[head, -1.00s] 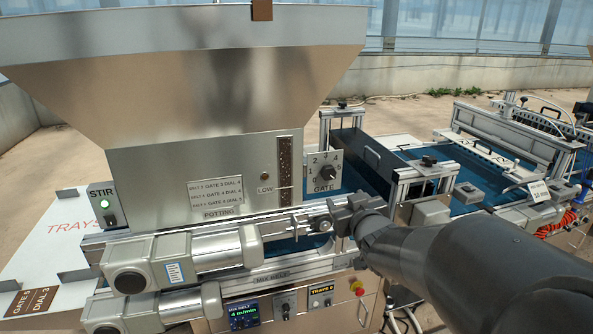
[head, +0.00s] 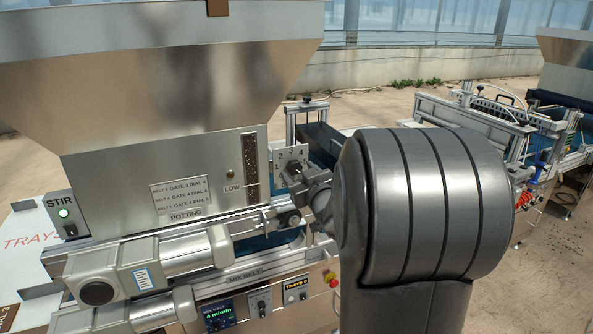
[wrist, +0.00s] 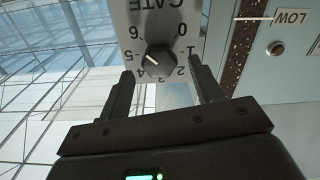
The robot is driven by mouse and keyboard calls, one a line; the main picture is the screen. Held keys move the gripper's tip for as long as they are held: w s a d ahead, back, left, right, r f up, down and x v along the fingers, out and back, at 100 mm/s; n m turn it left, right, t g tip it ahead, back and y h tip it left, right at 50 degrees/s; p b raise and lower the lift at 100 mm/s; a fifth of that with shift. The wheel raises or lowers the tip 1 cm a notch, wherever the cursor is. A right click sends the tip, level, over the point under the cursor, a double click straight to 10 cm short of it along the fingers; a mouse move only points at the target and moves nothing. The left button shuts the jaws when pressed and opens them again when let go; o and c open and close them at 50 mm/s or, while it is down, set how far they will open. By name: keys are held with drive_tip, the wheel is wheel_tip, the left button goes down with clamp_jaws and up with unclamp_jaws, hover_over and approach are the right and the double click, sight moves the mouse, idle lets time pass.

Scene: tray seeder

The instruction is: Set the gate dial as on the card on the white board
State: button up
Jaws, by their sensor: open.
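The gate dial has a dark knob (wrist: 158,60) on a pale plate numbered 0 to 6, seen upside down in the wrist view. Its white mark seems to point near 5. In the head view the dial plate (head: 280,158) is partly hidden by my gripper (head: 299,180). My gripper is open in the wrist view (wrist: 161,72), with one finger on each side of the knob; I cannot tell whether they touch it. The brown card (head: 8,317) on the white board (head: 45,268) is cut off at the left edge, with only its DIAL line partly showing.
A plate (head: 180,196) marked POTTING lists belt, gate and dial settings. Motor housings (head: 110,270) stick out below the hopper (head: 150,85). A mix belt display (head: 219,315) and smaller knobs sit lower. My arm hides much of the right side.

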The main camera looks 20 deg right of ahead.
drive_tip(key=shift+w, duration=1.1)
drive_tip(key=shift+c, duration=0.5)
drive_tip(key=c, duration=0.9)
